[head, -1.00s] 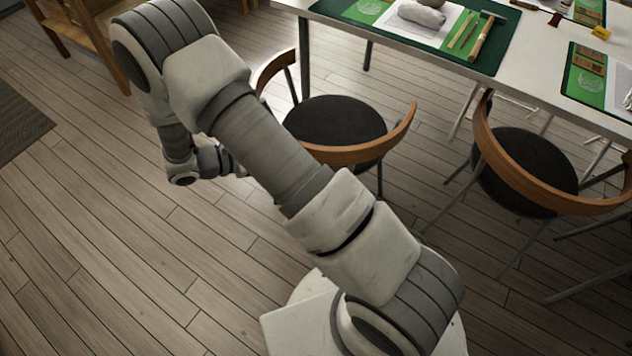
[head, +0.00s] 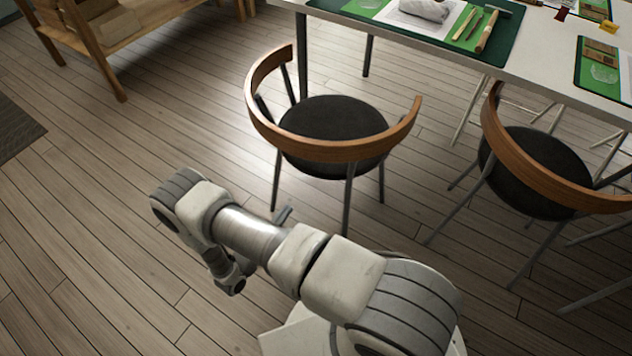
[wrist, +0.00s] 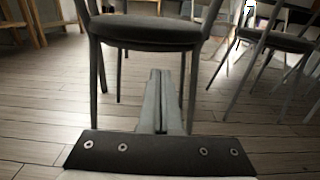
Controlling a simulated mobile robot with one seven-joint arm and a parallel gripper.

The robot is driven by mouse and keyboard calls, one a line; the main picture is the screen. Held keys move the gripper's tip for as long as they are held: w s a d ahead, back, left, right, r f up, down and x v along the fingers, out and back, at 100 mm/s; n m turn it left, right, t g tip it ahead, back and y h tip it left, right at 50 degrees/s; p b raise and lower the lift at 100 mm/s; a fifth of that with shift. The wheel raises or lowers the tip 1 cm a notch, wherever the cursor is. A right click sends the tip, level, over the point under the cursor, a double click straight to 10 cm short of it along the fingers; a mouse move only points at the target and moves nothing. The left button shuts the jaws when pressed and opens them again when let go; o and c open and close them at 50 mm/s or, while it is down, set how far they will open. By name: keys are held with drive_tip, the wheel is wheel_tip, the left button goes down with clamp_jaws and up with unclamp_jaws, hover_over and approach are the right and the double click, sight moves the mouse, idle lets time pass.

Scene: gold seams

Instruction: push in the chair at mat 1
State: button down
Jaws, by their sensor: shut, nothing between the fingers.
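A chair (head: 328,150) with a curved wooden back rail, round dark seat and grey legs stands in the middle of the head view. Its back faces me, and floor shows between its seat and the white table (head: 545,75). A dark green mat (head: 505,48) lies on the table beyond it; I see no mat number. My gripper (head: 284,214) is mostly hidden behind my arm, with a small grey tip showing low, on the near side of the chair. In the wrist view, my gripper (wrist: 159,74) is shut and empty, pointing below the chair seat (wrist: 148,33).
A second similar chair (head: 535,160) stands to the right, also showing in the wrist view (wrist: 275,40). Another mat (head: 592,85) lies on the table at right. A wooden shelf unit (head: 105,70) stands at the upper left. The floor (head: 90,230) at left is clear.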

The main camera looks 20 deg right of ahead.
sight(312, 179)
drive_tip(key=x, duration=1)
drive_tip(key=shift+d, duration=0.2)
drive_tip(key=shift+w+d, duration=0.2)
drive_tip(key=shift+w+d, duration=0.1)
drive_tip(key=shift+d, duration=0.05)
